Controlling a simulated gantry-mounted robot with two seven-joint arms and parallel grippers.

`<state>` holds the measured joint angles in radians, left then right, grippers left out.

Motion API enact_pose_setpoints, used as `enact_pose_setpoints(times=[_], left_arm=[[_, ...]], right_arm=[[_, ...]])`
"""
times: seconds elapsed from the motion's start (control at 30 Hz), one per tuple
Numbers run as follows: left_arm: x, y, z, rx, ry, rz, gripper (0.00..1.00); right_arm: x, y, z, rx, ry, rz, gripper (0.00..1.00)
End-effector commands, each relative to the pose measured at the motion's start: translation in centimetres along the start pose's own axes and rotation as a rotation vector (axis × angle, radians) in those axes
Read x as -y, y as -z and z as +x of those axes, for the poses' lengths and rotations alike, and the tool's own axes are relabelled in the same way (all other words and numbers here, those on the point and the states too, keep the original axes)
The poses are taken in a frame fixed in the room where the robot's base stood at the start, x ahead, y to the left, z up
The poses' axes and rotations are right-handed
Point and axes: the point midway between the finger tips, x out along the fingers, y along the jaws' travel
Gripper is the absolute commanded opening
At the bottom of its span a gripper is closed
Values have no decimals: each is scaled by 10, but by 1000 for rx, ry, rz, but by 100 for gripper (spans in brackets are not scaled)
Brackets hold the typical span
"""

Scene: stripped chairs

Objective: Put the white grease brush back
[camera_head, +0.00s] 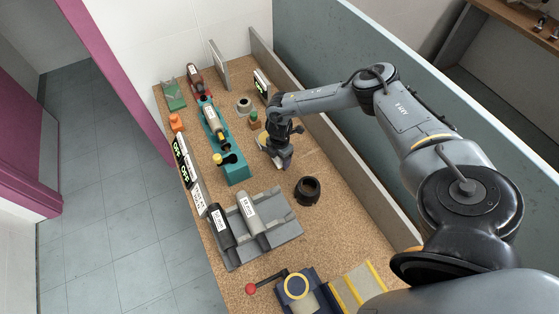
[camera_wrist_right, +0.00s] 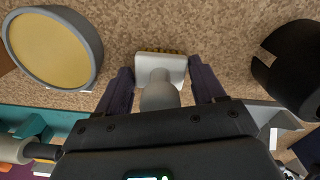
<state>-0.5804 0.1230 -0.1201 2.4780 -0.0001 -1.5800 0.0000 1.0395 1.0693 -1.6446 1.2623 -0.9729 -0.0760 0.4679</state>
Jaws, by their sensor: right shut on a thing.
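The white grease brush (camera_wrist_right: 160,68), with a pale handle and a strip of yellow bristles, is between the fingers of my right gripper (camera_wrist_right: 161,88). That gripper is shut on it, with the brush head pointing away from the palm over the cork-like board. In the head view the right gripper (camera_head: 281,158) is low over the middle of the board, right of the teal holder, and largely hides the brush. A round grey tin with a yellow top (camera_wrist_right: 52,48) is beside the brush in the wrist view. My left gripper is not in view.
A black ring (camera_head: 308,190) stands nearer me, also right of the brush in the wrist view (camera_wrist_right: 290,65). The teal holder (camera_head: 236,171) lies left. A grey cradle (camera_head: 285,229) bears two labelled cylinders. Low walls (camera_head: 335,165) bound the board's right side; bare board surrounds the ring.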

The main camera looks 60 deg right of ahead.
Motion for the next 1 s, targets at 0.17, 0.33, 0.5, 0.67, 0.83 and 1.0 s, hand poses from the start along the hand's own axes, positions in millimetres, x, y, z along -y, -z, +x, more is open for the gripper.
enact_pose_setpoints(times=[0.17,0.33,0.5,0.67,0.83,1.0], left_arm=[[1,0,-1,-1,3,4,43],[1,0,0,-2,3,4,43],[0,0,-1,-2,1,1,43],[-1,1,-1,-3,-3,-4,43],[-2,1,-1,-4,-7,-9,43],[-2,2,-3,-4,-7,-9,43]], right_arm=[[0,0,-1,0,-1,0,44],[0,0,2,0,0,0,44],[0,0,2,0,0,0,88],[0,0,2,0,0,0,95],[0,0,1,0,0,0,95],[0,0,-9,-2,-1,1,95]])
